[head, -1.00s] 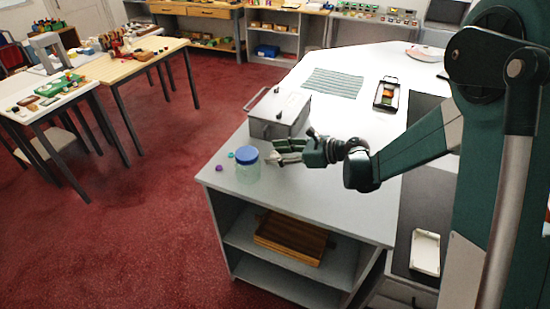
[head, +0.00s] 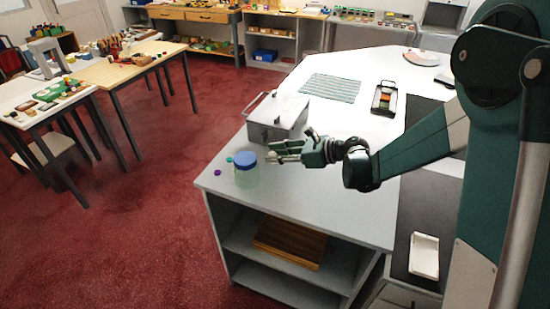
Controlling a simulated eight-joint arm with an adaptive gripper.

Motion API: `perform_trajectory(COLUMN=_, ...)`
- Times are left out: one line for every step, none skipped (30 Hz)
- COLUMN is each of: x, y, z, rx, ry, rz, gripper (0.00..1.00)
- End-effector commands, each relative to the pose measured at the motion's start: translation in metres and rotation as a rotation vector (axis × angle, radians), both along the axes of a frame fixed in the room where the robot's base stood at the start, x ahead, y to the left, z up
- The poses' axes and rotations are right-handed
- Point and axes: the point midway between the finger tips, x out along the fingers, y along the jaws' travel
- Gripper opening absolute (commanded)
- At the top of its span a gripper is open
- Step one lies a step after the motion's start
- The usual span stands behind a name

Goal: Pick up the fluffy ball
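Two small round things lie on the counter's left corner: a purple one (head: 217,172) and a teal one (head: 229,160). They are too small here to tell whether either is fluffy. A clear jar with a blue lid (head: 246,159) stands upright just right of them. My gripper (head: 270,157) is just right of the jar, its fingers pointing left towards it. The fingers look spread, with nothing seen between them. I cannot tell whether a fingertip touches the jar.
A grey metal box with a handle (head: 277,117) stands behind my gripper. A striped mat (head: 331,88) and a dark tray (head: 384,99) lie farther back on the white counter (head: 330,205). The counter's left edge is close to the small balls.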

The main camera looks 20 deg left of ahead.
Motion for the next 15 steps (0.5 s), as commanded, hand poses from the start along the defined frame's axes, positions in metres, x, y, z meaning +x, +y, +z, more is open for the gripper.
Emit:
perform_trajectory(x=0.0, y=0.0, z=0.007, rx=0.0, ry=0.0, rz=0.0, gripper=0.21)
perform_trajectory(x=0.0, y=0.0, z=0.011, rx=0.0, ry=0.0, rz=0.0, gripper=0.21)
perform_trajectory(x=0.0, y=0.0, z=0.017, rx=0.0, ry=0.0, rz=0.0, gripper=0.21)
perform_trajectory(x=0.0, y=0.0, z=0.021, rx=0.0, ry=0.0, rz=0.0, gripper=0.21)
perform_trajectory(x=0.0, y=0.0, z=0.025, rx=0.0, ry=0.0, rz=0.0, gripper=0.21)
perform_trajectory(x=0.0, y=0.0, z=0.031, rx=0.0, ry=0.0, rz=0.0, gripper=0.21)
perform_trajectory(x=0.0, y=0.0, z=0.036, rx=0.0, ry=0.0, rz=0.0, gripper=0.21)
perform_trajectory(x=0.0, y=0.0, z=0.04, rx=0.0, ry=0.0, rz=0.0, gripper=0.21)
perform_trajectory(x=0.0, y=0.0, z=0.046, rx=0.0, ry=0.0, rz=0.0, gripper=0.21)
perform_trajectory(x=0.0, y=0.0, z=0.05, rx=0.0, ry=0.0, rz=0.0, gripper=0.21)
perform_trajectory(x=0.0, y=0.0, z=0.054, rx=0.0, ry=0.0, rz=0.0, gripper=0.21)
perform_trajectory(x=0.0, y=0.0, z=0.058, rx=0.0, ry=0.0, rz=0.0, gripper=0.21)
perform_trajectory(x=0.0, y=0.0, z=0.062, rx=0.0, ry=0.0, rz=0.0, gripper=0.21)
perform_trajectory(x=0.0, y=0.0, z=0.065, rx=0.0, ry=0.0, rz=0.0, gripper=0.21)
perform_trajectory(x=0.0, y=0.0, z=0.069, rx=0.0, ry=0.0, rz=0.0, gripper=0.21)
